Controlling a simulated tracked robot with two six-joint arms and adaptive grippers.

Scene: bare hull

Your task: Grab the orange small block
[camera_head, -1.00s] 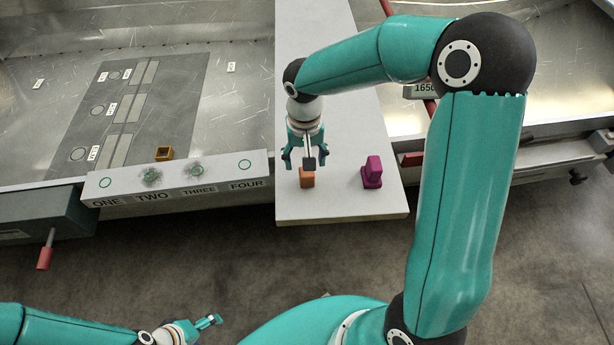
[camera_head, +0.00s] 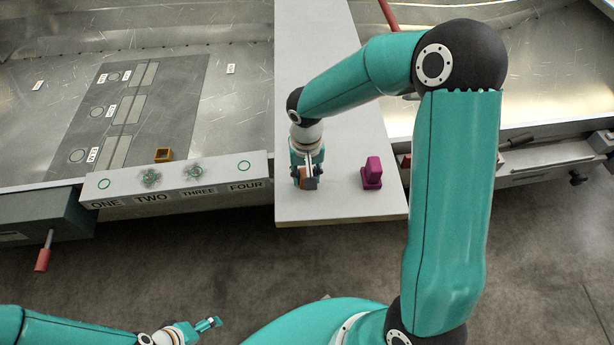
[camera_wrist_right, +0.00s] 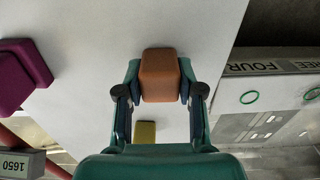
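The orange small block (camera_head: 303,173) stands on the pale table top between the fingers of my right gripper (camera_head: 305,177), mostly covered by it in the head view. In the right wrist view the orange block (camera_wrist_right: 160,75) sits between the two fingertips of my right gripper (camera_wrist_right: 160,90), which appear to touch it on both sides. My left gripper (camera_head: 208,325) is low at the left, far from the block; its finger opening is too small to judge.
A purple block (camera_head: 372,173) stands right of the orange one. A yellow block (camera_wrist_right: 145,132) shows in the wrist view. A numbered ledge (camera_head: 175,180) lies left of the table, with an ochre hollow block (camera_head: 163,154) behind it. The table's front edge is near.

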